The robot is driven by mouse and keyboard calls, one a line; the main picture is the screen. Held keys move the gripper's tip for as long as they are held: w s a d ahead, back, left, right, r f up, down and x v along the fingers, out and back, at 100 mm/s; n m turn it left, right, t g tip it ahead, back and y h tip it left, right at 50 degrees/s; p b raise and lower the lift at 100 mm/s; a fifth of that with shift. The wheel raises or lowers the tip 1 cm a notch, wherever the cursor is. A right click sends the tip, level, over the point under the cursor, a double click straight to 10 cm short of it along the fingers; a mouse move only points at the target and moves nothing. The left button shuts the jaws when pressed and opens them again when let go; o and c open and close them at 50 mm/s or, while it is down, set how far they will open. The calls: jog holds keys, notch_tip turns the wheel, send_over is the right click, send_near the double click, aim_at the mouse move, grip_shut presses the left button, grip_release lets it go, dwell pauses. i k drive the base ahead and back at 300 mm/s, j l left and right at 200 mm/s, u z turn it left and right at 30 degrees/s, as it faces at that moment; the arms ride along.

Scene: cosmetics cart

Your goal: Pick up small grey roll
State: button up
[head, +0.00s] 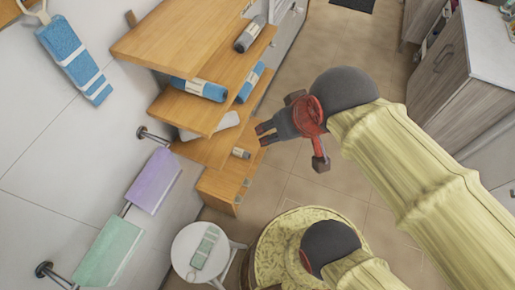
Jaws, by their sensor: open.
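A small grey roll (241,153) with a pale band lies on a lower wooden shelf (210,150), near its right edge. A larger grey roll (250,34) lies on a higher shelf toward the back. My gripper (262,134) is open and empty, just above and to the right of the small grey roll in the picture. Its dark fingers point left toward the shelves. The small roll is in plain view and apart from the fingers.
Blue rolls (201,88) lie on the middle shelves, whose edges jut out beside my gripper. Towels hang on the left wall, including a purple towel (154,181). A round white stool (200,252) holds a green item. Tiled floor is open at right of the shelves.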

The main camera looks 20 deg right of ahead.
aim_at(242, 153)
jog(key=l+u, duration=0.35)
jog(key=l, duration=0.15)
jog(key=l+u, duration=0.35)
jog(key=l, duration=0.15)
jog(key=l+u, duration=0.35)
jog(key=l, duration=0.15)
jog(key=k+l+u, duration=0.2)
jog(key=l+u, duration=0.2)
